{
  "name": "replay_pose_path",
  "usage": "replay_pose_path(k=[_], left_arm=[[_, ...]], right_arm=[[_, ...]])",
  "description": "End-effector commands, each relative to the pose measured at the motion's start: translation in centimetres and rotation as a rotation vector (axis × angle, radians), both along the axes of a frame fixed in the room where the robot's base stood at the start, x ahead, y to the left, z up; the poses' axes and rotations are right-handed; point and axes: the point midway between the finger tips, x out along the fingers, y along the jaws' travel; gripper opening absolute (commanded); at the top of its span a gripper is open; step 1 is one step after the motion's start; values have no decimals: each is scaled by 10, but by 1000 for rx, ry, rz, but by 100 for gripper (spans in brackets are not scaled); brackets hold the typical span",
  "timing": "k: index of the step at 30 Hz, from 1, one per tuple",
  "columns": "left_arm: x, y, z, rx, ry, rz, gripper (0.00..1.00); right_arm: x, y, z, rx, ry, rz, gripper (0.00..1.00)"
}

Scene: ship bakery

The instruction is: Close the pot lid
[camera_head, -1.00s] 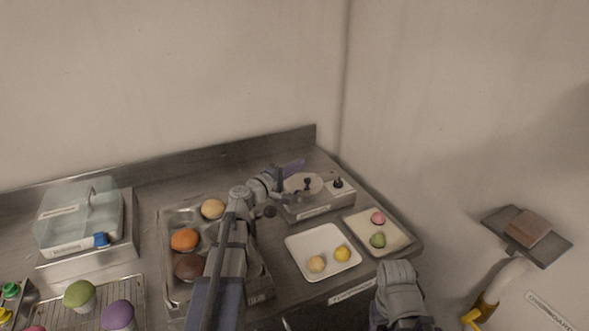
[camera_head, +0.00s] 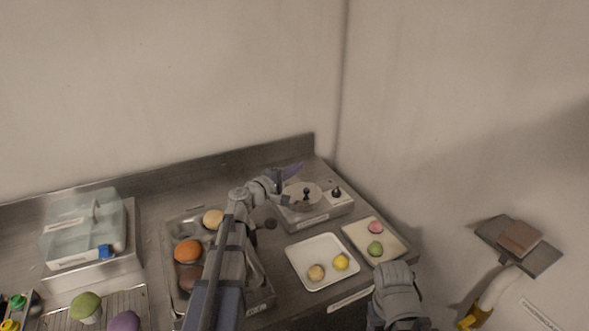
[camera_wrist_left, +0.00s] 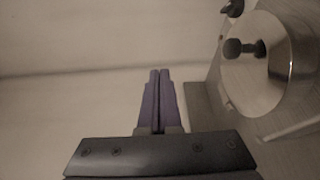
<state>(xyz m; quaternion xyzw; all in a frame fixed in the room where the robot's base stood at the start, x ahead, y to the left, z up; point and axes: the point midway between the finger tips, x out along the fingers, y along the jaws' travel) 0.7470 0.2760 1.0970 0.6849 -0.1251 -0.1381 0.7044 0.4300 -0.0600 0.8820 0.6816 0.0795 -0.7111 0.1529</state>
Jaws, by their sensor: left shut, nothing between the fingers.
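The pot lid (camera_head: 296,199) is a pale round disc with a dark knob. It lies on the pot, which is set in a grey metal unit at the back right of the counter. The lid also shows in the left wrist view (camera_wrist_left: 250,80), at the upper right beside the shiny pot wall (camera_wrist_left: 303,48). I see no clear gap between lid and pot. My left gripper (camera_head: 291,171) is just behind the lid, apart from it. Its purple fingers (camera_wrist_left: 158,95) are shut and empty in the left wrist view. My right arm shows at the bottom, but its fingers are hidden.
A white tray (camera_head: 301,260) with two small balls and a pale board (camera_head: 391,245) with pink and green pieces lie in front of the unit. A metal tray (camera_head: 170,258) with buns is under my left arm. A clear-lidded box (camera_head: 72,236) stands left.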

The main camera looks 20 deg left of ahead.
Motion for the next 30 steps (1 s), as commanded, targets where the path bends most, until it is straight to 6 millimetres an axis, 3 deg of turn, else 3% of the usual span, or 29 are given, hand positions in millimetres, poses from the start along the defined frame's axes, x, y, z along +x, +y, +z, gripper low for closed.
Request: replay_pose_path(k=[1, 3, 15, 30], left_arm=[[0, -1, 12, 0, 0, -1, 0], [-10, 9, -5, 0, 0, 2, 0], [-54, 53, -31, 0, 0, 2, 0], [-65, 64, -36, 0, 0, -1, 0]], right_arm=[[0, 0, 12, 0, 0, 0, 66], [0, 0, -5, 0, 0, 0, 66], [0, 0, -31, 0, 0, 0, 66], [0, 0, -36, 0, 0, 0, 66]])
